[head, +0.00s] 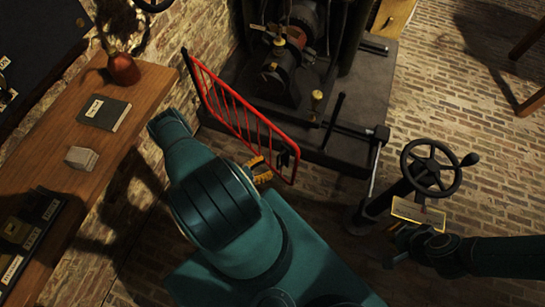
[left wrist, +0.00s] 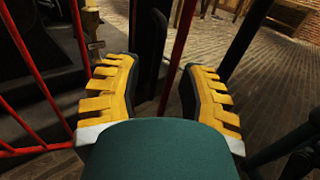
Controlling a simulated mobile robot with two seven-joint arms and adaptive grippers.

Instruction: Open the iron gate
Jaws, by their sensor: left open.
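The red iron gate (head: 240,115) is a low barred panel in front of the dark machine, running from upper left to lower right in the head view. A black latch piece (head: 284,158) sits at its lower right end. My left gripper (head: 262,172), with yellow fingers, is at that end, partly hidden by my arm. In the left wrist view its two fingers (left wrist: 160,95) are apart, and the gate's red end bar (left wrist: 180,45) and a black upright part (left wrist: 148,50) show between or just beyond them. I cannot tell whether they touch. My right gripper (head: 412,243) is dark, near the handwheel stand; its jaws are unclear.
The machine (head: 290,65) stands on a dark base behind the gate. A black handwheel (head: 430,167) on a stand is at right, with a yellow-edged plate (head: 418,212) below. A wooden bench (head: 60,185) with a red vase (head: 123,68) and book runs along the left. Brick floor is open at upper right.

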